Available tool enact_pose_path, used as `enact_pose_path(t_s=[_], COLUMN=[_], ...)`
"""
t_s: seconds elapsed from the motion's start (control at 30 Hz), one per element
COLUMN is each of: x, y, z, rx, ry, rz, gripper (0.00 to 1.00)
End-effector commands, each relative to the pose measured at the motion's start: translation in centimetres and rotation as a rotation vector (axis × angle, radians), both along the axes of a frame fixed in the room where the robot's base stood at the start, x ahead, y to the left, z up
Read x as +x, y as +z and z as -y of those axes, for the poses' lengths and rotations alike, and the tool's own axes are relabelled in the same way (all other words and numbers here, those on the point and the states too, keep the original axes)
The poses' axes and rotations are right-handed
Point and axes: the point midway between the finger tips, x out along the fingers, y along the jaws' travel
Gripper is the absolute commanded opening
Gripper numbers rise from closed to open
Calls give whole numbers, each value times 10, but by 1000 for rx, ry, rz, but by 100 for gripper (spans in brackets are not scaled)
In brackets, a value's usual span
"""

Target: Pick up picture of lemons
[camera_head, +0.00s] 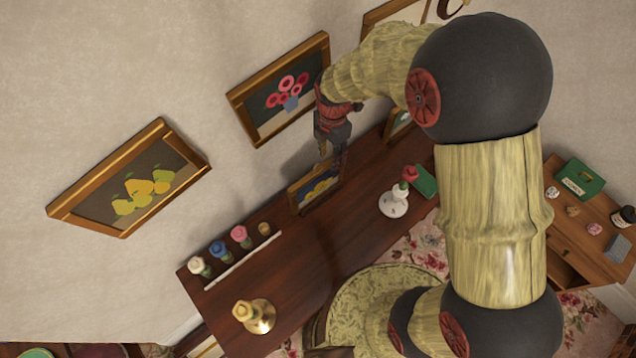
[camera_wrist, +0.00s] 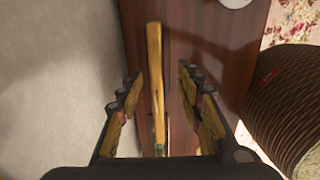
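A small framed picture (camera_head: 318,187) with yellow fruit on a blue ground stands upright on the dark wooden table near the wall; I take it for the lemons picture. My gripper (camera_head: 335,158) is just above it and points down. In the wrist view, the top edge of the frame (camera_wrist: 155,75) shows as a narrow golden bar between my two open fingers. Gaps show on both sides of it, so the fingers do not appear to touch it. The picture's face is hidden in the wrist view.
Flower and pear pictures (camera_head: 287,90) (camera_head: 131,192) hang on the wall. The table (camera_head: 300,245) carries a white rail (camera_head: 243,259) with small bottles, a brass piece (camera_head: 254,315) and a white holder (camera_head: 394,201). A round patterned chair (camera_head: 375,300) stands in front.

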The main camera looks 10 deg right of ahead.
Motion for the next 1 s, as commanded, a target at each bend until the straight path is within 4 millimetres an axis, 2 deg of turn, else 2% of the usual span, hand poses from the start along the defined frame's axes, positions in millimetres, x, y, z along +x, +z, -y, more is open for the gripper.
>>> enact_pose_path(t_s=[0.33, 0.57, 1.0], x=[5, 5, 5], y=[-44, -46, -46], z=[-4, -4, -4], rx=[0, 1, 0], ry=[-1, -1, -1], rz=[-1, 1, 0], gripper=[36, 36, 12])
